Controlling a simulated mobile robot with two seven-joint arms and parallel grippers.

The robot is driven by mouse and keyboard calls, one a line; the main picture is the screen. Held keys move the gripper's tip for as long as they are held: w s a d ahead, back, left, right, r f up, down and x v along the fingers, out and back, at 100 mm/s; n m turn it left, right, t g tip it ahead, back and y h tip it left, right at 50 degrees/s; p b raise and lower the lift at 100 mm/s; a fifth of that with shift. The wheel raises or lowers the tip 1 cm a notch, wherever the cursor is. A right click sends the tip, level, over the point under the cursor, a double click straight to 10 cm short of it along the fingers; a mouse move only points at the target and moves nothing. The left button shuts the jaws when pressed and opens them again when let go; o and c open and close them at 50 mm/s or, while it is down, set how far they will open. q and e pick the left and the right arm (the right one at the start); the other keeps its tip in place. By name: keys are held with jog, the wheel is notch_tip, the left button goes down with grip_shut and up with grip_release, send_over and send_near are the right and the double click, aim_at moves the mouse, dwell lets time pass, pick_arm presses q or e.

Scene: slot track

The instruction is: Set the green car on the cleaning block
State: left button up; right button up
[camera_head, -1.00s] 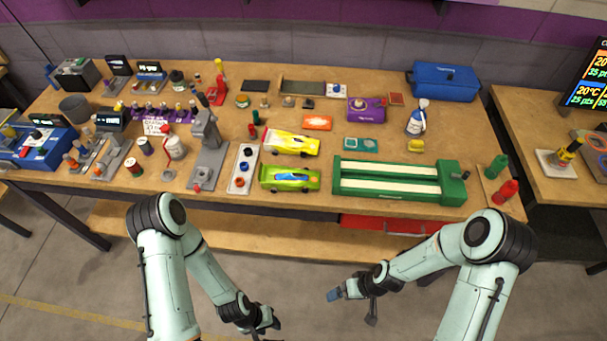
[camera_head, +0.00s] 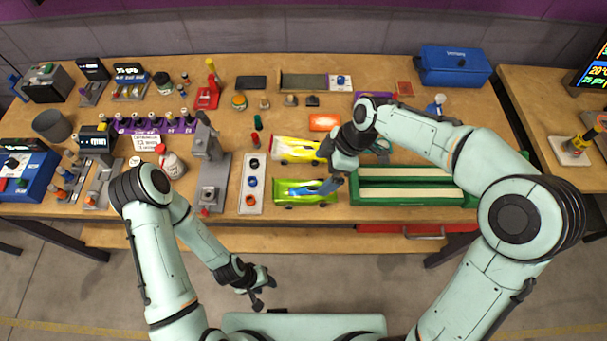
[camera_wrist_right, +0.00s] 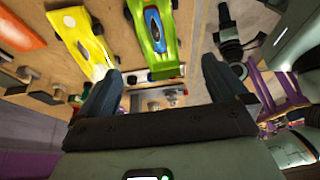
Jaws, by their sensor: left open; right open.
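The green car (camera_head: 290,198), with a blue canopy, sits on the table near its front edge. It also shows in the right wrist view (camera_wrist_right: 166,62), ahead of the fingers. My right gripper (camera_head: 345,178) is open and empty by the car's right end, partly covering it. In its wrist view the fingers (camera_wrist_right: 158,88) are wide apart. A long green block with two pale strips (camera_head: 415,198) lies right of the car; my right arm hides part of it. I cannot tell if it is the cleaning block. My left gripper (camera_head: 259,286) is open and empty, in front of the table.
A yellow car (camera_head: 292,150) lies just behind the green car. A white strip with several coloured discs (camera_head: 252,184) and a grey press-like stand (camera_head: 213,175) are to the left. An orange box (camera_head: 324,122) lies behind. Many small tools crowd the left side.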

aim_at(304, 188)
jog(key=x, duration=0.7)
jog(key=shift+s+a+f, duration=0.1)
jog(key=shift+s+a, duration=0.1)
jog(key=x, duration=0.5)
jog(key=shift+w+a+f, duration=0.15)
jog(key=shift+w+f, duration=0.15)
jog(key=shift+w, duration=0.1)
pick_arm(q)
jog(key=shift+w+r, duration=0.3)
jog(key=shift+r, duration=0.1)
pick_arm(e)
jog(key=shift+s, duration=0.1)
jog(key=c, duration=1.1)
jog(key=shift+r, duration=0.1)
